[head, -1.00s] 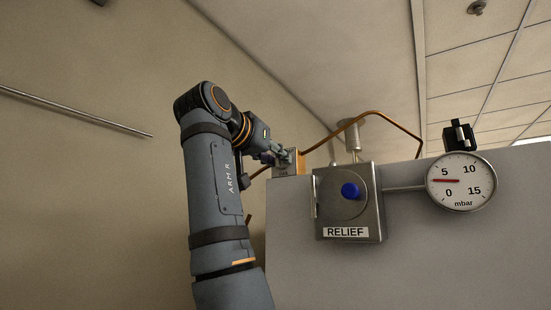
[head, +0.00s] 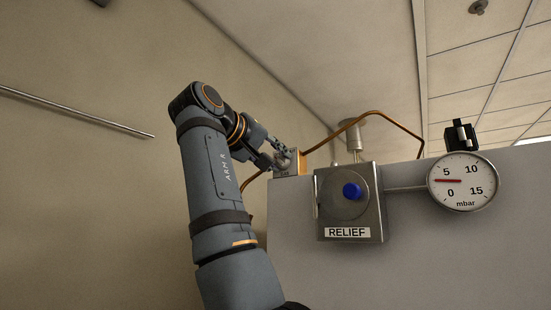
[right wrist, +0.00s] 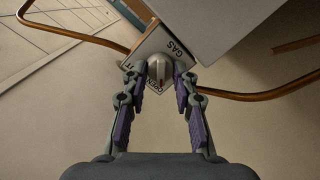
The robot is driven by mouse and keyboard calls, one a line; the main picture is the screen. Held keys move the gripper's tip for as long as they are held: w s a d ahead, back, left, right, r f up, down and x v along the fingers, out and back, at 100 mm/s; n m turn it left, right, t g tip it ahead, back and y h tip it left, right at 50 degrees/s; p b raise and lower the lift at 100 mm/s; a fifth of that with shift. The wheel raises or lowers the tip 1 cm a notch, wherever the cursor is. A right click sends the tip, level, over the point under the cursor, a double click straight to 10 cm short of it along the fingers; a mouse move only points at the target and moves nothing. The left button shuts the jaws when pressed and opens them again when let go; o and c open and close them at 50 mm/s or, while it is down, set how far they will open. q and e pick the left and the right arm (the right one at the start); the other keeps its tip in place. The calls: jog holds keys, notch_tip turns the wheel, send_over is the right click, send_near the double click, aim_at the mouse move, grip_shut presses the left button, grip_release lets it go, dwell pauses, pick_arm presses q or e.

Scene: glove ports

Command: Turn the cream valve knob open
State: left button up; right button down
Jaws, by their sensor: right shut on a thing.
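The cream valve knob (right wrist: 160,68), pale with a red mark, sits on a small metal valve plate (right wrist: 160,42) lettered GAS. More lettering beside the knob, seemingly OPEN, is partly covered. My right gripper (right wrist: 160,75) has its two fingertips on either side of the knob and is shut on it. In the head view my right gripper (head: 281,158) reaches the small valve box (head: 303,160) at the top left corner of the grey cabinet, and mostly hides the knob. My left gripper is not in view.
A RELIEF box (head: 346,215) with a blue button (head: 352,191) stands right of the valve on the cabinet (head: 420,255). A round mbar gauge (head: 461,181) is farther right. A copper pipe (head: 375,113) arches above the RELIEF box. The wall side at left is open.

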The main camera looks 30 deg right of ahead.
jog(key=shift+f+n, duration=0.1)
jog(key=shift+n, duration=0.2)
jog(key=c, duration=1)
grip_release()
jog(key=shift+c, duration=0.2)
jog(key=v, duration=0.7)
jog(key=shift+a, duration=0.2)
jog(key=shift+a, duration=0.1)
